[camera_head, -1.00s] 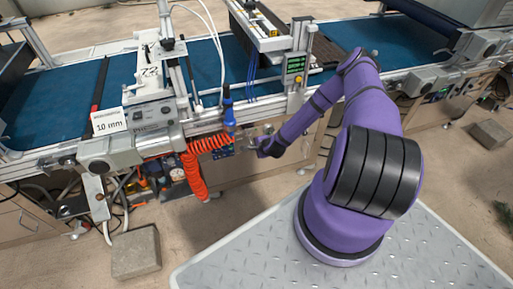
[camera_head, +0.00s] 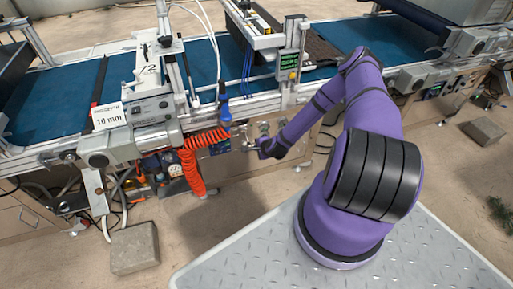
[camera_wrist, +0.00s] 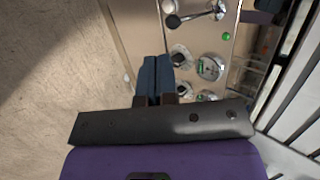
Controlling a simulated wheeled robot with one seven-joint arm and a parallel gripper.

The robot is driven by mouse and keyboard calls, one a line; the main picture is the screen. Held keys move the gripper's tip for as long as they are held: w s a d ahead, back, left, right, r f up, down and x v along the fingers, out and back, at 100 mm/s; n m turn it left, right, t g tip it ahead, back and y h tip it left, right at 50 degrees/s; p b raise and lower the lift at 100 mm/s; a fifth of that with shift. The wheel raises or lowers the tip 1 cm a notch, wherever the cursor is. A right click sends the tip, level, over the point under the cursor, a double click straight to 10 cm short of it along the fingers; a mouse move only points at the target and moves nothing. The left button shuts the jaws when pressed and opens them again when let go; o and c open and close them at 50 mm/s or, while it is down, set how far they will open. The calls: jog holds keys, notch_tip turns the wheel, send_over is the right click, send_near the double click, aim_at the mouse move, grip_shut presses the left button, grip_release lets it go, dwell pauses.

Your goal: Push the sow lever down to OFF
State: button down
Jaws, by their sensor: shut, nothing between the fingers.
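My gripper (camera_wrist: 155,77) is shut and empty, its two dark blue fingers together in the wrist view. In the head view my gripper (camera_head: 252,149) is small, in front of the seeder's lower front. A control panel (camera_wrist: 203,40) with several shiny fittings lies beyond and right of the fingertips in the wrist view. A chrome lever (camera_wrist: 197,15) with a rounded end is at its top. I cannot read any labels, so I cannot tell for sure that this is the sow lever or its setting. The fingers appear apart from the lever.
A green button (camera_wrist: 227,37) and a round fitting (camera_wrist: 210,68) are on the panel. A coiled orange hose (camera_head: 191,165) and a blue air nozzle (camera_head: 225,107) hang left of my gripper. A concrete block (camera_head: 134,248) stands on the floor. Open floor lies left of the fingers in the wrist view.

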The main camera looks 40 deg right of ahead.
jog(key=s+r, duration=0.1)
jog(key=s, duration=0.7)
jog(key=shift+s+a+r, duration=0.25)
jog(key=shift+a+r, duration=0.1)
jog(key=shift+r, duration=0.05)
